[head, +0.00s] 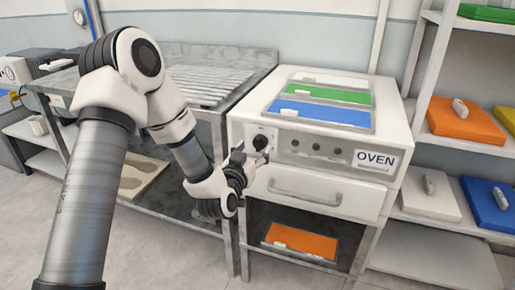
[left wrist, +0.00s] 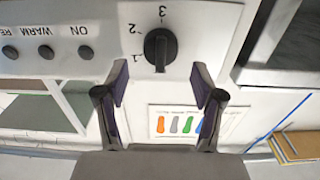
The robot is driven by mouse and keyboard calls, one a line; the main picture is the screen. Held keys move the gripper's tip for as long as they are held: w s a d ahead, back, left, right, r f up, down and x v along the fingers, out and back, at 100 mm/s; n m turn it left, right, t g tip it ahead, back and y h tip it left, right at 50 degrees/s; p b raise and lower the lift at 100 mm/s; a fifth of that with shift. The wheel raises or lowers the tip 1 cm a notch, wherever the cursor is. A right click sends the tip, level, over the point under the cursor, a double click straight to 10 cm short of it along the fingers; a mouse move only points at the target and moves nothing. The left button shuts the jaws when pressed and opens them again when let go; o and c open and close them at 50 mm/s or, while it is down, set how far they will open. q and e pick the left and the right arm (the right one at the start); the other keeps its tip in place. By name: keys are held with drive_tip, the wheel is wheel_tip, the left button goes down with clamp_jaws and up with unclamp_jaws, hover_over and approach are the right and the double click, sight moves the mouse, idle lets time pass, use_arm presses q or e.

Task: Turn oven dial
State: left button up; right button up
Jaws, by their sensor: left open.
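The oven (head: 320,150) is a white box with an OVEN label on its front. Its black round dial (head: 260,142) is at the left of the front panel. In the left wrist view the dial (left wrist: 160,48) has a raised ridge, and the marks 1, 2 and 3 run beside it; this view is upside down. My left gripper (head: 255,157) is in front of the panel, close to the dial. In the left wrist view the gripper (left wrist: 160,82) has its fingers apart and empty, with the dial beyond the gap between them. My right gripper is not in view.
Several small black buttons (head: 317,148) sit right of the dial. Below are a drawer handle (head: 305,192) and an open bay with an orange tray (head: 300,242). A metal table (head: 225,80) stands left of the oven. Shelves (head: 435,125) with coloured boxes stand right.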

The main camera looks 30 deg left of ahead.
sight(257, 144)
use_arm(q)
drive_tip(key=x, duration=0.3)
drive_tip(key=shift+w+a+f, duration=0.1)
drive_tip(key=shift+w+f, duration=0.05)
drive_tip(key=shift+w, duration=0.1)
drive_tip(key=c, duration=1.1)
